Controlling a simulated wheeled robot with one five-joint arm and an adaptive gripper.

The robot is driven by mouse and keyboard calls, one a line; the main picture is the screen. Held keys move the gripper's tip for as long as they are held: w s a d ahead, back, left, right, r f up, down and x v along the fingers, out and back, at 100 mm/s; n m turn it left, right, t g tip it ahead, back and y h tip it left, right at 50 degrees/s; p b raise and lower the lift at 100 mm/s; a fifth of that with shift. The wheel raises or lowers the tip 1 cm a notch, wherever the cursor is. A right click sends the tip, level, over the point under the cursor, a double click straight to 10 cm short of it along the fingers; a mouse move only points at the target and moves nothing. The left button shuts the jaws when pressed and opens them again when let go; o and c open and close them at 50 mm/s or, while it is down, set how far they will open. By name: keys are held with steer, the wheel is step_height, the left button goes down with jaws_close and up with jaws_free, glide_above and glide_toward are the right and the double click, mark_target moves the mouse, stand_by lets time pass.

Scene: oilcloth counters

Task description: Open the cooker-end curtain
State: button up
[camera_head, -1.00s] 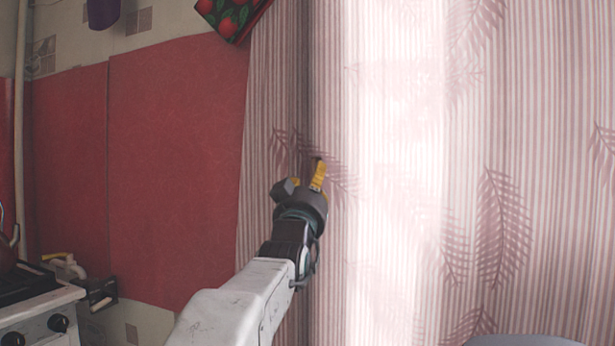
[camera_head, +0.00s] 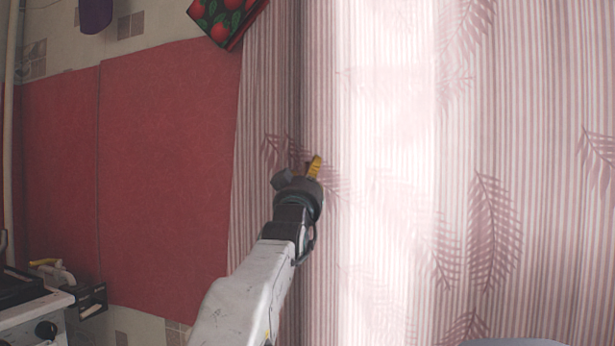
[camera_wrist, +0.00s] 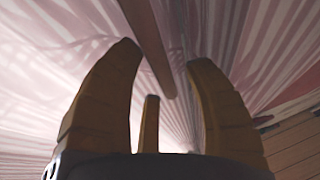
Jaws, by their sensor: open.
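The curtain (camera_head: 400,200), pale pink with fine stripes and leaf sprigs, hangs drawn across the middle and right of the head view. Bright light shines through its middle. Its left edge hangs over the red wall panel. My gripper (camera_head: 299,170) is in front of the curtain's left part, near a dark fold. In the wrist view my gripper (camera_wrist: 164,58) has its yellow-brown fingers spread, with curtain cloth (camera_wrist: 60,60) beyond and around them. A narrow brown strip (camera_wrist: 148,45) shows between the fingertips; I cannot tell what it is or whether it touches them.
The cooker (camera_head: 35,315) stands at the lower left, with a pipe and tap (camera_head: 55,270) beside it. A red panel (camera_head: 165,170) covers the wall. A cloth with red fruit (camera_head: 225,20) hangs at the top, by the curtain's left edge.

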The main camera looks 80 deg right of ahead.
steer(key=shift+c, duration=0.2)
jaws_close()
stand_by(0.3)
